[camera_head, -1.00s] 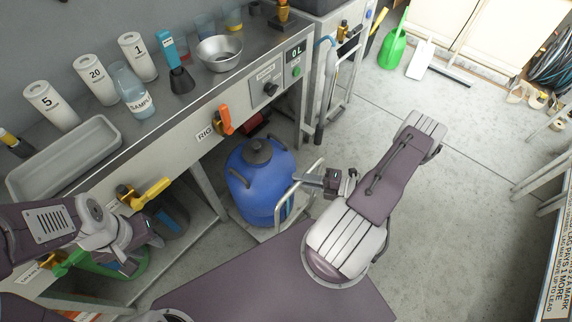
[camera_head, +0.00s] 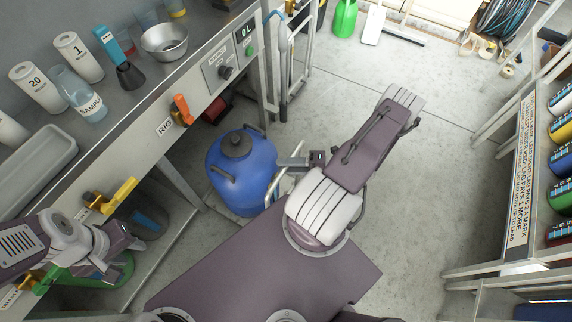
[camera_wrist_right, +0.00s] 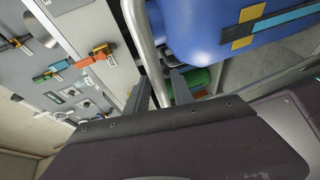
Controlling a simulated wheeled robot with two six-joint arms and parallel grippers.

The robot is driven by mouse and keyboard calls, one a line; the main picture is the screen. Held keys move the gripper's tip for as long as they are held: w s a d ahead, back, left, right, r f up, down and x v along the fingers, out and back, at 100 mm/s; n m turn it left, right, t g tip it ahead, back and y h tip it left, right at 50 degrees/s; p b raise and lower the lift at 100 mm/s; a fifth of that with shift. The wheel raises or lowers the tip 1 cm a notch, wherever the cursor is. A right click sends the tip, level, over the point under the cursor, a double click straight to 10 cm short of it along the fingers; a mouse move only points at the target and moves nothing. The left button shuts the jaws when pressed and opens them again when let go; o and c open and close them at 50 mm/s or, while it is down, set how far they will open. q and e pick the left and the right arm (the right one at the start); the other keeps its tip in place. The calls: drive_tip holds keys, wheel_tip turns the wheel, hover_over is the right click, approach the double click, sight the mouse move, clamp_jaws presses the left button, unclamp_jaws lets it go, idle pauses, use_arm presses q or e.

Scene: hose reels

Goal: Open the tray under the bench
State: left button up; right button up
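The bench (camera_head: 150,140) runs along the left in the head view. I cannot make out the tray under it. A blue drum (camera_head: 245,172) stands on a low base beneath the bench, with a bent metal rail (camera_head: 283,180) beside it. My right gripper (camera_head: 292,161) is at this rail, right of the drum.
A grey open tray (camera_head: 40,165) lies on the bench top beside bottles and a steel bowl (camera_head: 165,42). An orange valve handle (camera_head: 182,108) sticks out of the bench front. A shelf with paint cans (camera_head: 562,131) stands at the right.

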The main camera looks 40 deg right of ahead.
drive_tip(key=p+v, duration=0.1)
drive_tip(key=v, duration=0.8)
drive_tip(key=shift+r, duration=0.1)
idle(0.4)
